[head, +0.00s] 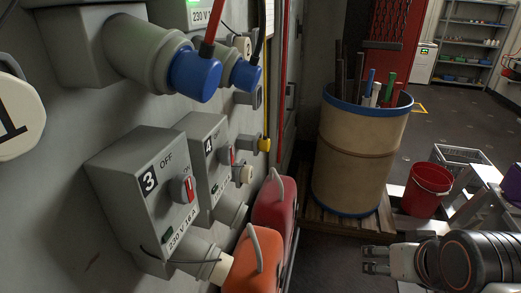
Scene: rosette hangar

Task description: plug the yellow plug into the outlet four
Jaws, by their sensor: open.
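Outlet four (209,158) is a grey wall box marked 4, just behind and right of the box marked 3. Its round grey socket (233,211) points down and right; its opening cannot be made out. A small yellow piece (264,144), apparently the yellow plug, sits at the end of a grey fitting on the wall beyond box four. Whether it is seated in that fitting cannot be told. My gripper (376,260) is at the lower right, open and empty, well apart from outlet four and the yellow piece.
Box three (145,190) stands nearest on the wall. Blue plugs (195,76) hang above. Orange (255,260) and red (274,207) canisters stand below the outlets. A drum (358,150) of rods stands on a pallet; a red bucket (427,190) is to its right.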

